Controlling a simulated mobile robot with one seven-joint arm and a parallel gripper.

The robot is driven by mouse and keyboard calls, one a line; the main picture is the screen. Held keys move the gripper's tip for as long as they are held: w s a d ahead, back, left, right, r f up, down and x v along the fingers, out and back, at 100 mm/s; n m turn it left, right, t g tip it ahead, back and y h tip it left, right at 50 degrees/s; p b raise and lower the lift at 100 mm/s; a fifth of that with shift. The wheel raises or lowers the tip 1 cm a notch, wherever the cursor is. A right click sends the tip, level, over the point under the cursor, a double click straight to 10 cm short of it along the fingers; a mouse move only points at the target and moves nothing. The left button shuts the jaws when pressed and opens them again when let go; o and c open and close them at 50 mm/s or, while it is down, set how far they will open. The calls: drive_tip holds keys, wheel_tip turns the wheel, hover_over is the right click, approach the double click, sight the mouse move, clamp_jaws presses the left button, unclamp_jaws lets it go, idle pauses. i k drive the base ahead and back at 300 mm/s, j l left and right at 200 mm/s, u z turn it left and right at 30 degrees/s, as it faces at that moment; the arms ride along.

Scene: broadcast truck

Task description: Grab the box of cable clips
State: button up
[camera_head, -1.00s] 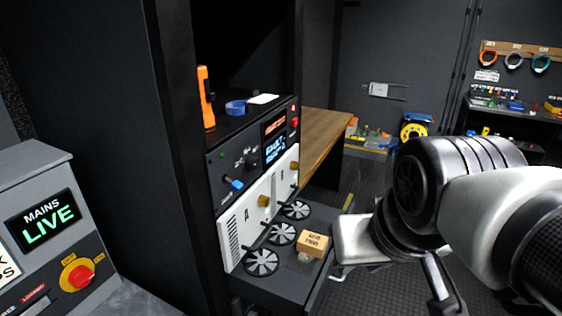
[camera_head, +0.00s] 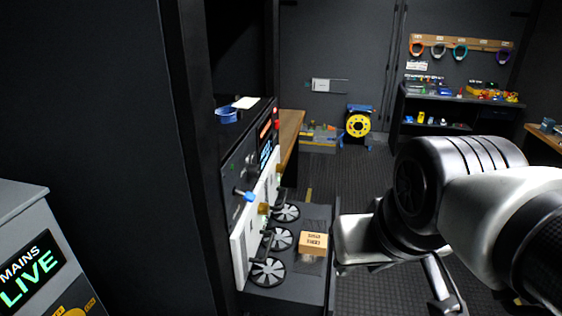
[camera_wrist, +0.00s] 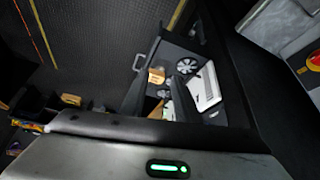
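The box of cable clips (camera_head: 313,243) is a small tan cardboard box with dark print on top. It stands on the dark pulled-out drawer or shelf (camera_head: 300,285), right of several spoked black reels (camera_head: 281,239). The box also shows near the middle of the wrist view (camera_wrist: 156,75). My gripper (camera_head: 440,290) is right of the box in the head view, apart from it, partly hidden by my own arm. I see nothing held.
The rack unit (camera_head: 258,170) with knobs and white panels stands behind the reels. A dark cabinet wall (camera_head: 195,150) rises at the left, and a grey MAINS LIVE console (camera_head: 25,240) is at the lower left. A yellow cable reel (camera_head: 358,124) stands at the back.

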sight(311, 244)
drive_tip(key=i+l+u, duration=0.25)
drive_tip(key=l+u, duration=0.2)
drive_tip(key=l, duration=0.2)
drive_tip(key=l+u, duration=0.25)
drive_tip(key=i+l, duration=0.05)
drive_tip(key=l, duration=0.05)
